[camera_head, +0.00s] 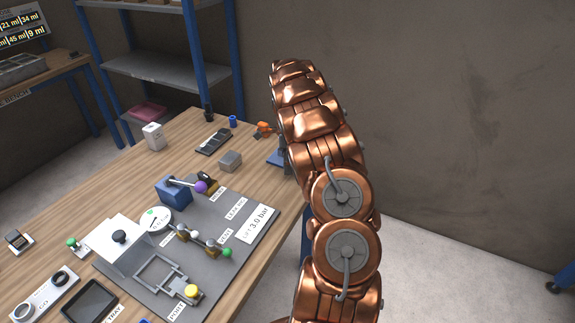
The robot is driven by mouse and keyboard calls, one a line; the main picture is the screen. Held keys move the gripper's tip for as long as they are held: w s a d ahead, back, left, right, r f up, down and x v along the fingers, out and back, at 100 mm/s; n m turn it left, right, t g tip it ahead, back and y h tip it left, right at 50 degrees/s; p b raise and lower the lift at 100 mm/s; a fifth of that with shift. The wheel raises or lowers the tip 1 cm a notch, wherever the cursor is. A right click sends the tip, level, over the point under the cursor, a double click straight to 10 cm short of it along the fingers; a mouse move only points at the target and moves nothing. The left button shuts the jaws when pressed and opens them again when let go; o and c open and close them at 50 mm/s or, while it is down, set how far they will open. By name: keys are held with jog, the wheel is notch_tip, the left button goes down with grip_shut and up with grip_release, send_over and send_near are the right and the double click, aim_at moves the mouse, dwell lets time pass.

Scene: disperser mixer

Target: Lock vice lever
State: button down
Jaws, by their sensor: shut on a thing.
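A small blue part (279,158) shows at the right edge of the table, mostly hidden behind my copper arm. It may be the vice, but I cannot tell. A small orange piece (264,128) lies just above and left of it, and I cannot tell whether it is the lever. My arm rises from the bottom right past the table edge and covers this area. My gripper is hidden behind the arm links, so its hold cannot be seen.
A grey panel (205,276) holds a blue block (173,192) with a purple-knobbed lever, a dial (155,220) and several knobs. A grey block (230,161), a dark device (213,141) and a white box (153,136) stand behind. A blue-framed shelf (165,68) is at the back.

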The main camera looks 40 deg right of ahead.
jog(key=shift+a+f+n+b, duration=0.1)
jog(key=shift+n+b, duration=0.2)
jog(key=shift+b, duration=0.15)
jog(key=n+b, duration=0.1)
jog(key=s+n+b, duration=0.1)
jog(key=b, duration=0.1)
jog(key=shift+s+a+f+n+h+b, duration=0.2)
jog(key=shift+a+n+h+b, duration=0.1)
jog(key=shift+a+n, duration=0.1)
jog(key=n+b, duration=0.1)
jog(key=s+n+b, duration=0.1)
jog(key=n+b, duration=0.1)
jog(key=shift+s+r+g+h, duration=0.1)
jog(key=shift+s+g+h, duration=0.15)
jog(key=shift+g+h, duration=0.05)
jog(key=shift+s+r+n+h+b, duration=0.15)
jog(key=shift+s+n+b, duration=0.35)
jog(key=shift+n, duration=0.35)
jog(key=shift+s+r+n+h+b, duration=0.15)
jog(key=shift+s+n+b, duration=0.1)
jog(key=shift+n+b, duration=0.45)
jog(key=shift+d, duration=0.1)
jog(key=c, duration=1)
grip_release()
jog(key=shift+o, duration=0.2)
